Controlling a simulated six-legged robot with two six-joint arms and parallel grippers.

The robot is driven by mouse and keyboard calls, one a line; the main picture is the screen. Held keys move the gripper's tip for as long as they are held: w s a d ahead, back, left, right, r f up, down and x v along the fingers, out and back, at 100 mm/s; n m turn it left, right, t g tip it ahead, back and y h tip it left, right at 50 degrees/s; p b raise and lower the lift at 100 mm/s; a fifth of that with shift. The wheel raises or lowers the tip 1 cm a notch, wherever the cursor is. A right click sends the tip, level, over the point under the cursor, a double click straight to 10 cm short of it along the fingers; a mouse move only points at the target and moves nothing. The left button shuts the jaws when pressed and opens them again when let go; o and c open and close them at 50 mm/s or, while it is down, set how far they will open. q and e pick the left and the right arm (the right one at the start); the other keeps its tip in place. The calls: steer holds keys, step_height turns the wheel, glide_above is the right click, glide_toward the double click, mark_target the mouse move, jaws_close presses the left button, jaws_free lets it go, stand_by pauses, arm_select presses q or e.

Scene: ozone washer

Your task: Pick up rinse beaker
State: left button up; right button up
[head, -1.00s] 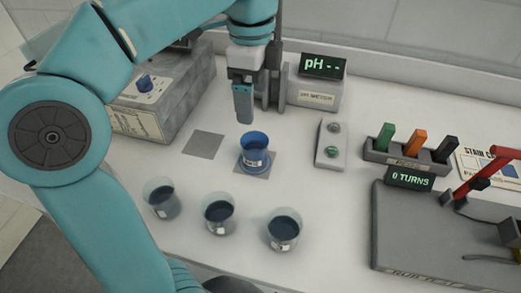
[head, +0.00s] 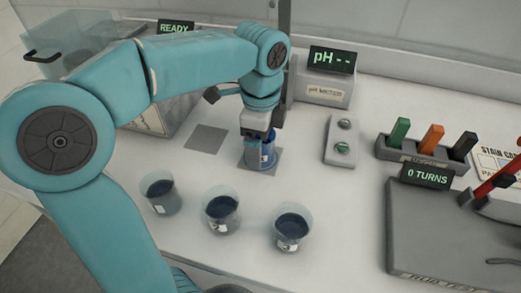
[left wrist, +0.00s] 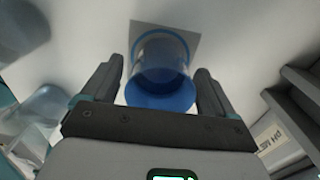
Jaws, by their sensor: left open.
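A clear beaker with blue contents (head: 267,157) and a white label stands upright on a grey square pad on the white bench. It also shows in the left wrist view (left wrist: 162,70). My left gripper (head: 259,152) points down at this beaker and partly hides it in the head view. In the left wrist view my left gripper (left wrist: 160,75) is open, with one finger on each side of the beaker. Gaps show between the fingers and the beaker wall. Which beaker is the rinse beaker cannot be read. My right gripper is not in view.
Three beakers of dark liquid stand in front: left (head: 160,194), middle (head: 221,213) and right (head: 291,228). An empty grey pad (head: 207,138) lies left. The pH meter (head: 325,85), a two-button box (head: 342,141) and a rack (head: 420,155) stand right.

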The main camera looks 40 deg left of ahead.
arm_select(q)
steer(key=shift+r, duration=0.1)
steer(key=c, duration=1.3)
